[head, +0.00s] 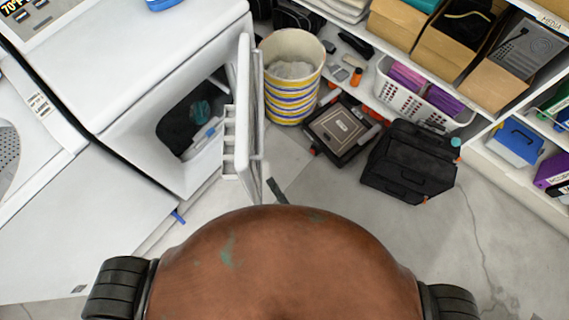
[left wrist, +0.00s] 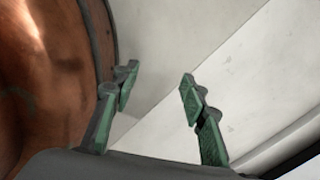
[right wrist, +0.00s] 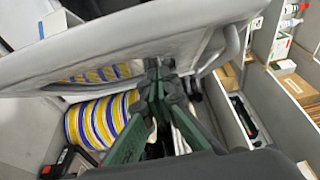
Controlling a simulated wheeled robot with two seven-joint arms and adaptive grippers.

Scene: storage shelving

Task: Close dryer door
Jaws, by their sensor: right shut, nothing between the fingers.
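The white dryer (head: 165,60) stands at the left in the head view, its front opening showing dark contents. Its door (head: 245,95) stands open, sticking out from the right side of the opening. My right gripper (head: 276,190) shows only as a small dark part near the door's lower end. In the right wrist view my right gripper (right wrist: 160,72) is shut and empty, its tips close against a white panel that looks like the door (right wrist: 110,45); contact is unclear. My left gripper (left wrist: 158,80) is open and empty above the floor in the left wrist view.
A striped bucket (head: 292,75) stands just behind the door. A black-and-grey case (head: 343,130) and a black bag (head: 410,165) lie on the floor. Shelves with boxes and a white basket (head: 395,88) line the right. The floor at the lower right is clear.

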